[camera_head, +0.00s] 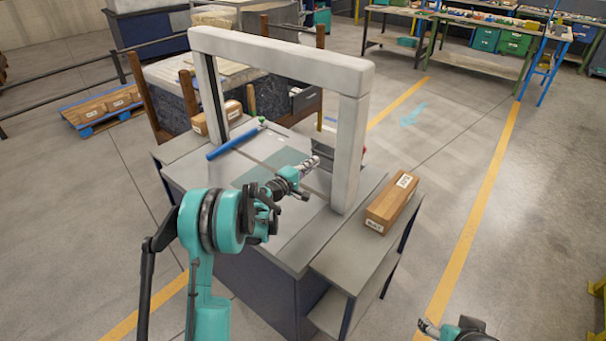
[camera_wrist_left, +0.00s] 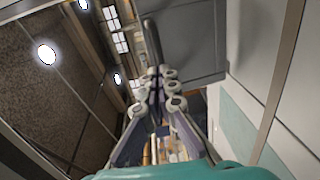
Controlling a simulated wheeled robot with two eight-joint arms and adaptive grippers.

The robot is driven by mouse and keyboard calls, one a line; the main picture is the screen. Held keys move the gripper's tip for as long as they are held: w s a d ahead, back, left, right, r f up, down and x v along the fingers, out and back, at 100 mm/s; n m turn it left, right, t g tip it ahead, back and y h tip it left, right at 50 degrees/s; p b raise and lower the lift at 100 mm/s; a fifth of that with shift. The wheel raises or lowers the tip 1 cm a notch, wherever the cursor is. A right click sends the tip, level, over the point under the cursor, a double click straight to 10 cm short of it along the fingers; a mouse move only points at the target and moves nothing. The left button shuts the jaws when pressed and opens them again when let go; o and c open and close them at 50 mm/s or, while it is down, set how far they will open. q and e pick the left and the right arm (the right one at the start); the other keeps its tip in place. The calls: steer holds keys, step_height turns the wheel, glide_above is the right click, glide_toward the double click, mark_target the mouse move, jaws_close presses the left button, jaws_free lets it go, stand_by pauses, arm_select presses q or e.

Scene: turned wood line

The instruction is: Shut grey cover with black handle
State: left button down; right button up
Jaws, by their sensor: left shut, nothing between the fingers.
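The grey cover (camera_head: 326,152) is a flat panel, partly hidden by the post of the pale frame in the head view. In the left wrist view the grey cover (camera_wrist_left: 192,45) stands tilted just beyond the fingers. A dark bar, apparently its black handle (camera_wrist_left: 151,38), runs along its left edge. My left gripper (camera_head: 311,163) is shut and empty, close to the cover above the machine table. Its fingertips (camera_wrist_left: 157,82) are together near the handle's lower end; whether they touch it I cannot tell. My right gripper (camera_head: 428,328) is at the bottom right, far from the cover.
A pale arch frame (camera_head: 280,52) spans the grey table (camera_head: 310,240). A blue cylinder (camera_head: 236,142) lies on the table's left. A wooden block (camera_head: 391,203) sits on the right side shelf, another (camera_head: 216,115) at the left. Open floor lies to the right.

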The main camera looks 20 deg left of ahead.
arm_select(q)
steer(key=shift+x, duration=1.2)
